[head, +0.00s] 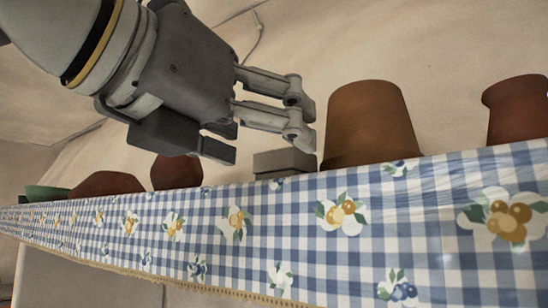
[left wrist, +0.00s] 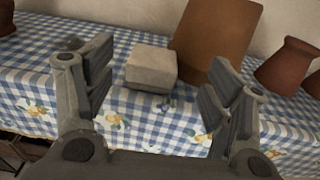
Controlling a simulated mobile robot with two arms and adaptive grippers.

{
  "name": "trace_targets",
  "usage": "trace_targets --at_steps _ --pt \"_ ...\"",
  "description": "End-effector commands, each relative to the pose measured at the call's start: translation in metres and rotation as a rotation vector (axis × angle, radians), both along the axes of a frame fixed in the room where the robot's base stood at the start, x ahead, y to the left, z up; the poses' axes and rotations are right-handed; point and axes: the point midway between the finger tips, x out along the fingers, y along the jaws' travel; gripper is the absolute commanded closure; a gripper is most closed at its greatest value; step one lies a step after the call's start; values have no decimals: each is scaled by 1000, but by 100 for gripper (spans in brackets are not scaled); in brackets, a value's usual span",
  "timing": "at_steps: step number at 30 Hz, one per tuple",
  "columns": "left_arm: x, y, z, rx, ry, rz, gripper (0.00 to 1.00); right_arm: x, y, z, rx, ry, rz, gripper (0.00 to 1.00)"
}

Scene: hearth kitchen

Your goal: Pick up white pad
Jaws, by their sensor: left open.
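The white pad (left wrist: 152,66) is a small pale block with a darker lower edge, lying on the checked cloth. In the left wrist view it sits between and beyond my open fingers. In the head view the pad (head: 285,161) shows at the shelf edge, just left of a large brown pot. My left gripper (head: 262,128) comes in from the upper left, above and to the left of the pad. In the left wrist view my left gripper (left wrist: 158,90) is open and empty, apart from the pad. My right gripper is in neither view.
A large brown vessel (head: 369,125) stands close beside the pad on the right. A reddish jug (head: 519,110) stands farther right; it also shows in the wrist view (left wrist: 287,62). Reddish pots (head: 176,172) and a green bowl (head: 45,193) stand left on the blue-checked cloth (head: 330,240).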

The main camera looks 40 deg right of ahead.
Motion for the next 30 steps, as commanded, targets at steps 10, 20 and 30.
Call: trace_targets --at_steps 10,20,30 --pt "19 -29 -6 1 2 -2 24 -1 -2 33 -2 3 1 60" --pt "26 -47 -11 0 1 -2 24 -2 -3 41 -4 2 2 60" --pt "26 -46 -11 0 1 -2 51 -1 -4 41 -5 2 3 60"
